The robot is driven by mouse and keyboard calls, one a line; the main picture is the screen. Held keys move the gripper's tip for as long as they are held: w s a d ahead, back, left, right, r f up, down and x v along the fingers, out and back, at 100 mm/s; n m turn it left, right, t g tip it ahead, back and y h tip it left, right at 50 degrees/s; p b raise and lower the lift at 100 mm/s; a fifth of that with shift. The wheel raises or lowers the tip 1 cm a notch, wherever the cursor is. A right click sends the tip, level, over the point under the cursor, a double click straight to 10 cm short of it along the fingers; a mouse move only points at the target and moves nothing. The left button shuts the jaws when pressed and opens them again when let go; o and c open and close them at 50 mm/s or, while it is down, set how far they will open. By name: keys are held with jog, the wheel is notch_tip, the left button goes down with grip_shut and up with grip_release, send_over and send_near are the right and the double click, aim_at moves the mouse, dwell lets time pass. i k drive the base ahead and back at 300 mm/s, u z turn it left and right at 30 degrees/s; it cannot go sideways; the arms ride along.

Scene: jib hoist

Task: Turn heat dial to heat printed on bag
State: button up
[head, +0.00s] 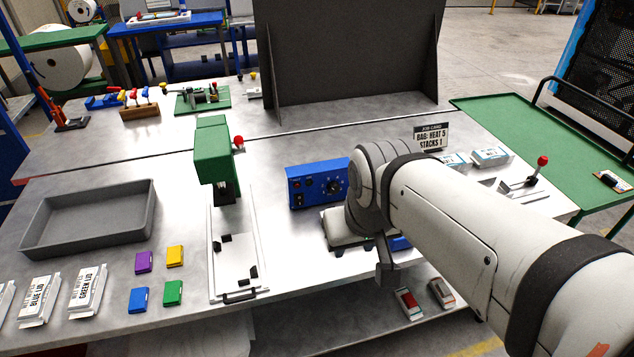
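A blue control box (318,184) stands on the metal bench, left of my arm. Its front carries a round black dial (333,185) with marks around it; the setting is too small to read. My gripper (386,274) hangs at the end of my arm near the bench's front edge, in front of and right of the box, apart from the dial. My wrist hides much of it, so its opening cannot be told. No bag with a printed heat can be made out.
A green press (213,155) stands left, with a grey tray (90,217) beyond. A red-knobbed lever (541,162) is at right. Clear bench lies between press and box.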

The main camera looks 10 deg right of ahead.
aim_at(333, 188)
jog(key=u, duration=0.05)
jog(key=k, duration=1.2)
jog(key=z, duration=0.45)
jog(key=i, duration=1.5)
jog(key=z, duration=0.05)
